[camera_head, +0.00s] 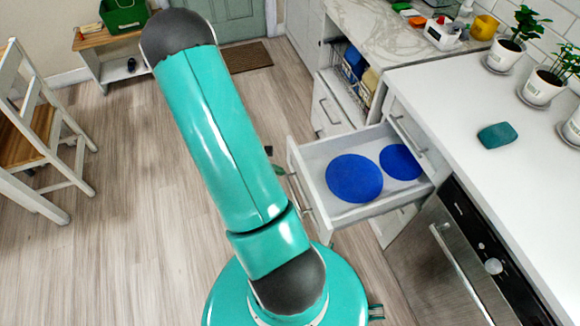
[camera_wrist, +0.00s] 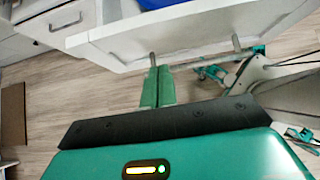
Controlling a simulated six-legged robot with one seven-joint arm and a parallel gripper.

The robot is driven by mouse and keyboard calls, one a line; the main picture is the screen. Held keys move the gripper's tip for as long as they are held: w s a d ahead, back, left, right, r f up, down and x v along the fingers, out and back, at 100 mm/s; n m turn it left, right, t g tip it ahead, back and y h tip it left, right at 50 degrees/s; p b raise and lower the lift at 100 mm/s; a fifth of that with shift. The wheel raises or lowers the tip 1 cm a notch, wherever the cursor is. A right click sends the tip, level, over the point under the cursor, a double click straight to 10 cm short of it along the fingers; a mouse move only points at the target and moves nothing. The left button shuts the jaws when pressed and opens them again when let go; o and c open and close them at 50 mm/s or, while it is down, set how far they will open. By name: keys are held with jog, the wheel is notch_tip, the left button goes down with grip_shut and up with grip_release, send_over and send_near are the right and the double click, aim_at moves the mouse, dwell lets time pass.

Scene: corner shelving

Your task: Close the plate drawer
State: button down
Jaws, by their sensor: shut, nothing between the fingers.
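The white plate drawer (camera_head: 322,150) is pulled out of the counter, with two blue plates (camera_head: 354,178) lying flat in it. In the wrist view its front panel (camera_wrist: 200,28) crosses the top, with a blue plate (camera_wrist: 155,4) just showing behind it. The bar handle (camera_head: 301,196) is on the front panel. My gripper (camera_wrist: 156,72) is shut and empty, its green fingertips close to the left end of the handle. I cannot tell whether they touch. In the head view my arm hides most of the gripper; a small part shows beside the drawer front.
A steel-fronted appliance (camera_head: 440,262) stands right of the drawer. The white countertop (camera_head: 455,105) above holds potted plants (camera_head: 541,85) and a teal object (camera_head: 497,135).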

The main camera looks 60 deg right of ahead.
aim_at(299, 170)
jog(key=shift+s+d+f, duration=0.15)
jog(key=shift+s+d, duration=0.65)
jog(key=shift+s+d+f, duration=0.1)
jog(key=shift+s+d, duration=0.65)
jog(key=shift+s, duration=0.05)
jog(key=shift+d, duration=0.1)
